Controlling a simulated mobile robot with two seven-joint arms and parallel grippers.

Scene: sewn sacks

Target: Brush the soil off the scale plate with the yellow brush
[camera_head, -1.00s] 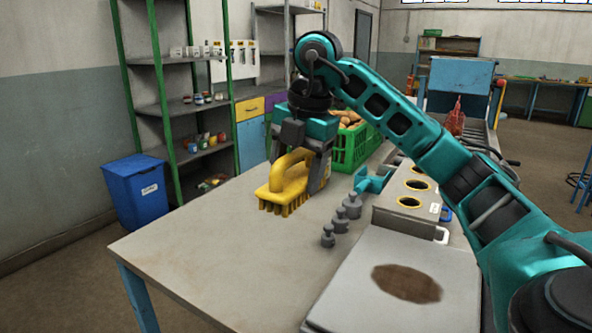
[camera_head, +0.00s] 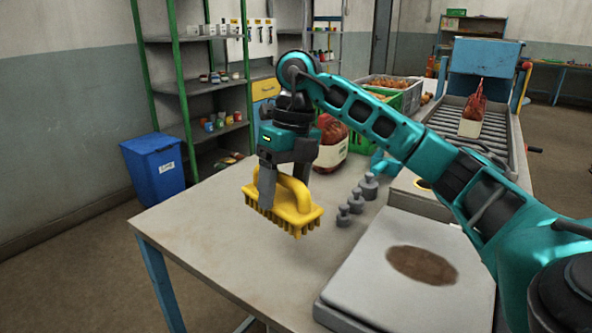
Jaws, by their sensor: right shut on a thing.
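The yellow brush (camera_head: 284,207) has an arched handle and bristles pointing down. My right gripper (camera_head: 284,182) is shut on its handle and holds it over the left part of the table, with the bristles apparently clear of the tabletop. The scale plate (camera_head: 375,283) is a pale flat square at the front right of the table. A round brown patch of soil (camera_head: 422,265) lies on it. The brush is to the left of the plate and apart from it. My left gripper is not in view.
Several grey weights (camera_head: 356,200) stand on the table (camera_head: 200,240) between brush and plate. A red-brown sack (camera_head: 331,147) with a pale band and a green crate (camera_head: 362,140) are behind the gripper. A roller conveyor (camera_head: 470,130) carries another sack (camera_head: 473,110).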

